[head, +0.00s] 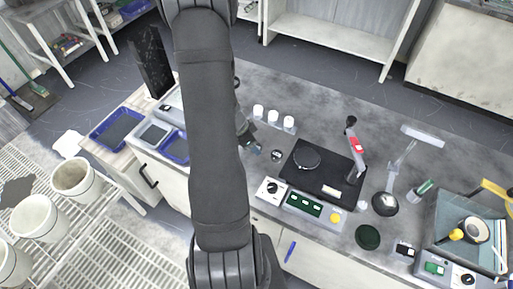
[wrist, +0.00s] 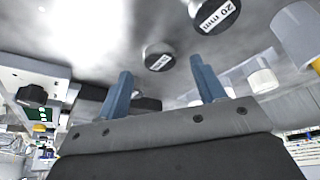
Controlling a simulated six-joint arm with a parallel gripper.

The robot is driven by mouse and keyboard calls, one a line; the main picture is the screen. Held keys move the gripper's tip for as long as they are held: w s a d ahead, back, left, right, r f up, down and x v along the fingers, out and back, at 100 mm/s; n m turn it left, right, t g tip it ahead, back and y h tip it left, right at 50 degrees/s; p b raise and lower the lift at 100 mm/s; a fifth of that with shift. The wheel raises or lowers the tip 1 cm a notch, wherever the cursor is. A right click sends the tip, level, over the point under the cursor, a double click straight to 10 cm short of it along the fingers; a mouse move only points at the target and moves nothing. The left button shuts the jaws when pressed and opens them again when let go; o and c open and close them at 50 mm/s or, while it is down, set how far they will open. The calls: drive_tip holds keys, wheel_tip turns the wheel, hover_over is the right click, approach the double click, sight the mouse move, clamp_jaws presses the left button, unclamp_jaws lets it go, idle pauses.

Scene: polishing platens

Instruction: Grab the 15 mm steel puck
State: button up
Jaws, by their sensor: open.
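My gripper (wrist: 160,65) shows in the wrist view with two blue fingers apart and nothing held between them. A small dark puck with a white label (wrist: 159,57) appears between and beyond the fingertips; its label is too small to read surely. A larger puck marked "20 mm" (wrist: 213,14) is at the top, above the right finger. In the head view my gripper (head: 254,149) is low over the bench, partly hidden by my arm. A small round metal puck (head: 277,155) lies just to its right. I cannot tell which puck is the 15 mm one.
Several white cups (head: 273,116) stand behind the gripper. A black polishing platen unit (head: 325,175) and a control box with a knob (head: 271,190) are to the right. Blue trays (head: 118,128) lie left. Grey bench (head: 310,100) is clear behind the platen.

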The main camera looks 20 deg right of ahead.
drive_tip(key=shift+x, duration=1.15)
drive_tip(key=shift+c, duration=0.2)
drive_tip(key=c, duration=1.1)
drive_tip(key=shift+r, duration=0.1)
